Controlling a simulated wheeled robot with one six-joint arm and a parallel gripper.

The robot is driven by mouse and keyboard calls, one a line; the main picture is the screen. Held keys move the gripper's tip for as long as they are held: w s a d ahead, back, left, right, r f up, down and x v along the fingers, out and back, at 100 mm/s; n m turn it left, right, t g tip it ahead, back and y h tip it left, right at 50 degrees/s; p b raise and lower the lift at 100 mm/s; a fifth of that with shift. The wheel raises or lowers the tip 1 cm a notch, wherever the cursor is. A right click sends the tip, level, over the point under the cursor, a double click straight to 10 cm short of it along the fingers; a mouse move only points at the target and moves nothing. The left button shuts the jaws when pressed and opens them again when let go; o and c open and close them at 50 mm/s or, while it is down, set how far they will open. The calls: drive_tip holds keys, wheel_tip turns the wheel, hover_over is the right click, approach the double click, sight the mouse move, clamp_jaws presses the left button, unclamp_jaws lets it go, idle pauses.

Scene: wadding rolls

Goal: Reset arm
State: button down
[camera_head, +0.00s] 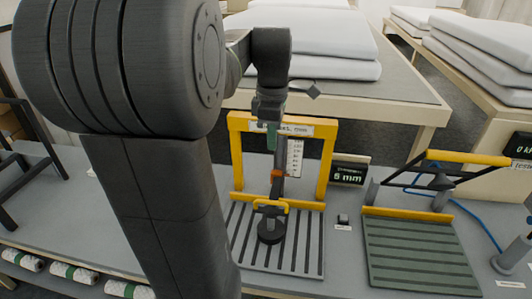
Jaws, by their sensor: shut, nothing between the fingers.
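My arm rises large and dark at the left of the view and bends over toward the middle. My gripper (271,140) points down in front of the top bar of a yellow gauge frame (236,160). Its fingers look closed, with nothing visible between them. The arm hides part of the bench and the left side of the scene.
The gauge has a slotted plate (305,255), a dark round foot (271,232) and a "6 mm" display (350,173). A green ribbed plate (425,258) with a yellow-handled bar (468,157) stands right. White wadding (320,45) lies on a table behind. Rolls (75,273) lie front left.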

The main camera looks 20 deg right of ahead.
drive_tip(key=shift+f, duration=0.1)
wheel_tip(320, 180, down, 5)
drive_tip(key=b, duration=0.6)
drive_tip(key=shift+f, duration=0.15)
drive_tip(key=shift+f, duration=0.15)
